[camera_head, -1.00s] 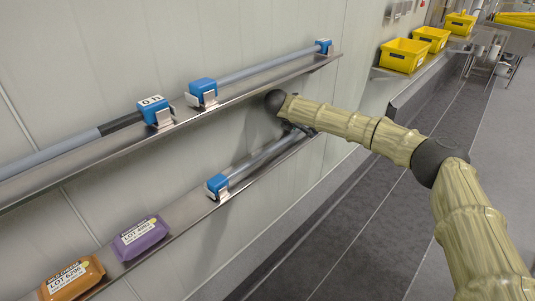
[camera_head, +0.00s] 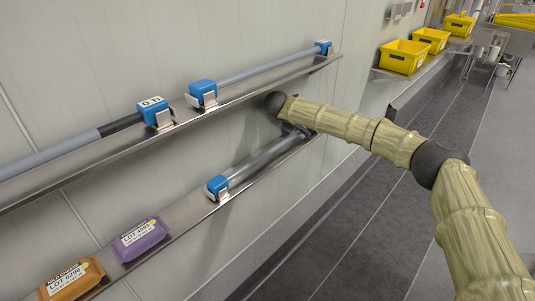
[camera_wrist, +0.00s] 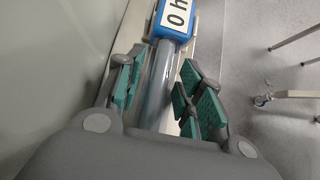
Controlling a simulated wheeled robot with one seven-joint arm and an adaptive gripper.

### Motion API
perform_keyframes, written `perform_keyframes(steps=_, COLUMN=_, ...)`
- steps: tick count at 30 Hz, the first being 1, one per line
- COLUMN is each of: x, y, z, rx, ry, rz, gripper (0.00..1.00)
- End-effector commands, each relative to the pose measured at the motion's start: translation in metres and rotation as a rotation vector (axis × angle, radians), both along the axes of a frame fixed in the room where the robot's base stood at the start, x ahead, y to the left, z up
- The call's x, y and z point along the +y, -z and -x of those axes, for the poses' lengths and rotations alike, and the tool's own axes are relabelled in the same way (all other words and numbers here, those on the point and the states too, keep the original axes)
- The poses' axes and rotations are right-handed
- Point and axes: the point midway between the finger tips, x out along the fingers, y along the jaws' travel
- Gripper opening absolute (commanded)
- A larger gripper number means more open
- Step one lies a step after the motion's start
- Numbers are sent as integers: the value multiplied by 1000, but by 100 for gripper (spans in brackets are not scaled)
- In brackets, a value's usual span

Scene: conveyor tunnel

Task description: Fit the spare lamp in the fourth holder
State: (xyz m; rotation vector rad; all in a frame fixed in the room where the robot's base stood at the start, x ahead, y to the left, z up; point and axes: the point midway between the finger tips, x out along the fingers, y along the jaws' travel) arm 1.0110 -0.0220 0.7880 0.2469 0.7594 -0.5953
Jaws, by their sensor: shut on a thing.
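The spare lamp (camera_head: 262,158) is a grey tube on the lower shelf, with a blue end cap (camera_head: 217,185) at its left end beside a metal clip. In the wrist view the tube (camera_wrist: 155,95) runs between my green-padded fingers, up to a blue cap (camera_wrist: 174,20) with a white "0 h" label. My gripper (camera_wrist: 161,92) is shut on the tube; in the head view it is mostly hidden behind my arm. On the upper shelf, one lamp (camera_head: 265,68) has blue caps at both ends in metal clips; another (camera_head: 50,152) has a dark end and a labelled blue cap (camera_head: 154,111).
A purple packet (camera_head: 140,239) and an orange packet (camera_head: 72,280) lie on the lower shelf (camera_head: 185,213) at the left. The upper shelf (camera_head: 240,101) runs close above the lower one. Yellow bins (camera_head: 404,58) stand on a ledge farther right. The dark floor strip is clear.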

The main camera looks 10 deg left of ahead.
Motion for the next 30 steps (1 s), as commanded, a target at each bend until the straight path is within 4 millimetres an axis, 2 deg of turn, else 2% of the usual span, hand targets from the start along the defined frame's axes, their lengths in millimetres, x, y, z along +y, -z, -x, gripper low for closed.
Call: perform_keyframes(steps=30, x=0, y=-28, z=0, rx=-2, ry=0, rz=-1, gripper=0)
